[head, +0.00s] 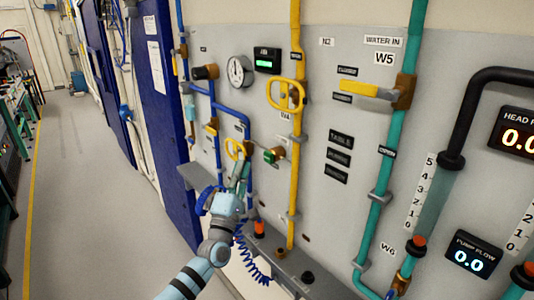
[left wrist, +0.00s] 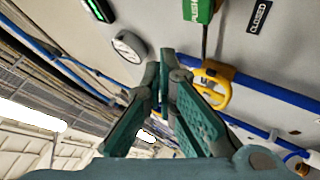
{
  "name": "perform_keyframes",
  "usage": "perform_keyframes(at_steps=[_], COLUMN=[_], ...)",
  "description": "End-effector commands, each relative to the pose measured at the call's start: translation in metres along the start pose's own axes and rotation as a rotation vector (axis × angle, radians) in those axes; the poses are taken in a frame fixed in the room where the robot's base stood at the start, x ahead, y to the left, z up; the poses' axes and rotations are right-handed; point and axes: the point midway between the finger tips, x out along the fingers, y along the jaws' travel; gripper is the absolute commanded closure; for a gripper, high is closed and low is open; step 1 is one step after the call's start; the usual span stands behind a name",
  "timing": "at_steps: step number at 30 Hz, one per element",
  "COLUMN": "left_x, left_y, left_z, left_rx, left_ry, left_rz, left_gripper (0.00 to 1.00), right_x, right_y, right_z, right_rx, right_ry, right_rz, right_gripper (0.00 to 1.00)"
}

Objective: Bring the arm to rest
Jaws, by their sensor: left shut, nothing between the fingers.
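My left arm (head: 193,277) comes up from the bottom of the head view. My left gripper (head: 243,166) is at its end, in front of the grey panel (head: 323,215), close to a small yellow handle (head: 234,149) on the blue piping. In the left wrist view the green fingers of my left gripper (left wrist: 166,58) meet near their tips with nothing between them. The yellow handle (left wrist: 210,88) shows just right of the fingertips there, outside the fingers. I cannot tell whether a fingertip touches it. My right gripper is in neither view.
A round gauge (head: 240,71), a larger yellow handle (head: 286,94) on a yellow pipe, and a green-faced button (head: 274,155) stick out from the panel. A coiled blue hose (head: 251,262) hangs beside my arm. The grey floor (head: 85,200) at the left is clear.

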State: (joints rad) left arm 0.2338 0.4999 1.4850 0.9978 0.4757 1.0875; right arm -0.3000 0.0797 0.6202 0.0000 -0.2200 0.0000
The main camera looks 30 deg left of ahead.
Motion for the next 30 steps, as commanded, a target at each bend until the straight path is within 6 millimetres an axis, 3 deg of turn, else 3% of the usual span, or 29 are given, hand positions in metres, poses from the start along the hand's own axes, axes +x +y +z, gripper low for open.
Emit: perform_keyframes(at_steps=[19,22,23,26,27,29,30], left_x=[-0.006,-0.006,-0.010,-0.040,-0.065,-0.110,-0.145], left_y=[0.005,-0.006,-0.021,-0.095,-0.131,-0.182,-0.213], left_z=[-0.004,0.002,0.004,0.001,-0.003,-0.009,-0.014], left_rx=[0.007,0.157,0.278,0.666,0.801,0.980,1.081], left_ry=[-0.001,-0.034,-0.066,-0.190,-0.253,-0.366,-0.449], left_rz=[0.001,-0.039,-0.083,-0.276,-0.368,-0.507,-0.596], left_gripper=[1.00,1.00,1.00,1.00,1.00,1.00,1.00], right_x=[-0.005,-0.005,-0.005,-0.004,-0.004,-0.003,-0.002], right_y=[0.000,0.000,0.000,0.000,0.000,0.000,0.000], right_z=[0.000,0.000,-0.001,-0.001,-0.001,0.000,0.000], right_rx=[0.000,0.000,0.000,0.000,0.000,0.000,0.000], right_ry=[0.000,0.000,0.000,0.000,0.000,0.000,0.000], right_rz=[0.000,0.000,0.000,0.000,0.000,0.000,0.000], right_gripper=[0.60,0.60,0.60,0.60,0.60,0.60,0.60])
